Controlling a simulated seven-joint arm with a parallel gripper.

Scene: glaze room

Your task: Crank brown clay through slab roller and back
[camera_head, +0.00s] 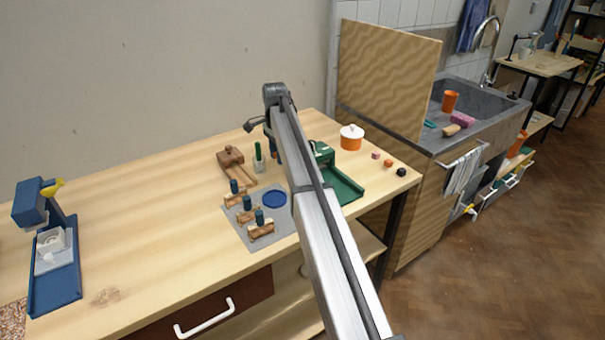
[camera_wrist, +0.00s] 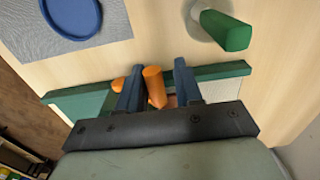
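The green slab roller (camera_head: 323,153) stands at the right end of the table, partly hidden behind my arm; its flat green bed (camera_head: 346,189) reaches toward the front. In the wrist view its green edge (camera_wrist: 225,70) runs across behind my fingers. My gripper (camera_wrist: 158,65) is open, its two blue fingers apart. An orange cylinder (camera_wrist: 154,86), which looks like a crank grip, shows between them, nearer the left finger, with a gap to the right one. I cannot tell whether it is touched. No brown clay can be made out for sure.
A grey mat with a blue disc (camera_head: 274,198) and wooden pieces lies left of my arm. A green-handled tool (camera_head: 258,157) stands behind it. An orange lidded pot (camera_head: 351,137) and small pink, orange and black lumps (camera_head: 388,163) are right of the roller.

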